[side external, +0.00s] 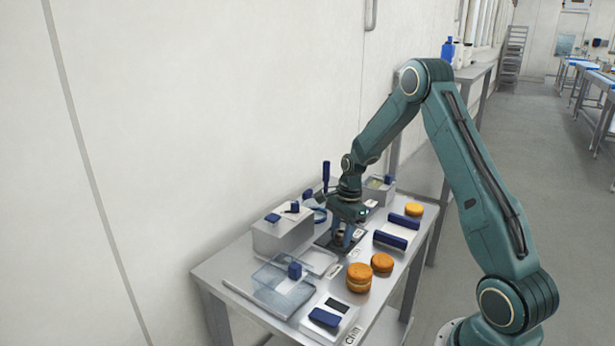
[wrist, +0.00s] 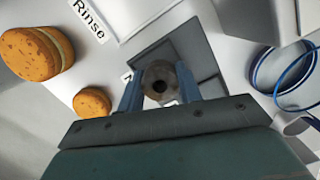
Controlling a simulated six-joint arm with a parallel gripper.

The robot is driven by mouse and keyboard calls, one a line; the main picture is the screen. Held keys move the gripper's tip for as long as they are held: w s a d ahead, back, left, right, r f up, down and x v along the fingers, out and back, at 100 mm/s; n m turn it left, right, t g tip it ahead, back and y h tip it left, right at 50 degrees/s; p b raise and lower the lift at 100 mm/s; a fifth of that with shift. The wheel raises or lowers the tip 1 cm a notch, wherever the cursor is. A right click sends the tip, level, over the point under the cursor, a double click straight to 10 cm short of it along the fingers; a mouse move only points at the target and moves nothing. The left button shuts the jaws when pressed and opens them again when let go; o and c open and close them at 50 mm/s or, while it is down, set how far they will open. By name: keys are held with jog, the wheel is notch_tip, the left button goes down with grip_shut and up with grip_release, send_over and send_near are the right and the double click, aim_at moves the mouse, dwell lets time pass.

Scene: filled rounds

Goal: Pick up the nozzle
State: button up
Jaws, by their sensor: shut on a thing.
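The nozzle (wrist: 159,79) is a small metallic round piece with a dark hole in its end. In the wrist view it sits between the two blue fingers of my gripper (wrist: 160,92), which is shut on it. In the side view my gripper (side external: 341,240) points down over a dark plate (side external: 323,242) on the table, and the nozzle (side external: 339,237) is mostly hidden by the fingers. I cannot tell whether the nozzle touches the plate (wrist: 198,52).
Orange-brown filled rounds (side external: 359,279) stand at the near side of the table (side external: 215,272). Blue-handled pieces (side external: 390,240) lie to the right. A clear lidded box (side external: 283,280) is at the front left, a grey block (side external: 283,235) behind it. A blue ring (wrist: 284,70) lies beside the plate.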

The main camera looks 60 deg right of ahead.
aim_at(341, 231)
notch_tip(341, 231, up, 20)
dwell(0.6)
jog(key=shift+f, duration=0.1)
dwell(0.4)
jog(key=w+a+f+n, duration=0.1)
jog(key=w+a+f, duration=0.1)
jog(key=a+f, duration=0.8)
notch_tip(341, 231, down, 4)
jog(key=shift+r, duration=0.25)
jog(key=shift+f, duration=0.25)
jog(key=shift+f, duration=2.7)
jog(key=shift+f, duration=0.25)
